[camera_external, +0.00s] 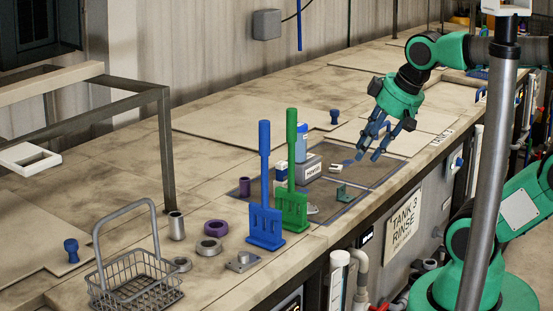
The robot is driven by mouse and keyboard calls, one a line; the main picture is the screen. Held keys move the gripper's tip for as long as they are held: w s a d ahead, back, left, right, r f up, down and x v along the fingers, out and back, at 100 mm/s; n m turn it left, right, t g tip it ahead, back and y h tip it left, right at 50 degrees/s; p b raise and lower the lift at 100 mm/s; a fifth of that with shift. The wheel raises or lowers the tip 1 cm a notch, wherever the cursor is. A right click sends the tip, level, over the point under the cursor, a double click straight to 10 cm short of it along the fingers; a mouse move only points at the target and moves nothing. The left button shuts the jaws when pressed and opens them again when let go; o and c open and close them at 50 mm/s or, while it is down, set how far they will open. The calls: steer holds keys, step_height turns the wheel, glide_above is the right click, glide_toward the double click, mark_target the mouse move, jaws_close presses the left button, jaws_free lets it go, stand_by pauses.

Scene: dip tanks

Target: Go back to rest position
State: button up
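My gripper (373,141) hangs from my green arm above the dark tray area (372,176) set in the bench top, on the right of the view. Its blue-grey fingers point down and to the left. They look spread apart, with nothing visible between them. Small items lie below and to the left of the fingers, including a small white part (335,169) and a green bracket (343,194). The fingertips appear to be above the surface, but the exact height is hard to tell.
A blue paddle (265,220) and a green paddle (292,205) stand upright left of my gripper. A wire basket (135,285), metal rings (209,246) and a purple ring (215,228) are at the front left. A grey pole (488,170) crosses before my arm. The bench behind is mostly clear.

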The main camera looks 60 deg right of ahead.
step_height(320, 180, down, 11)
steer(key=b, duration=1)
steer(key=shift+b, duration=0.4)
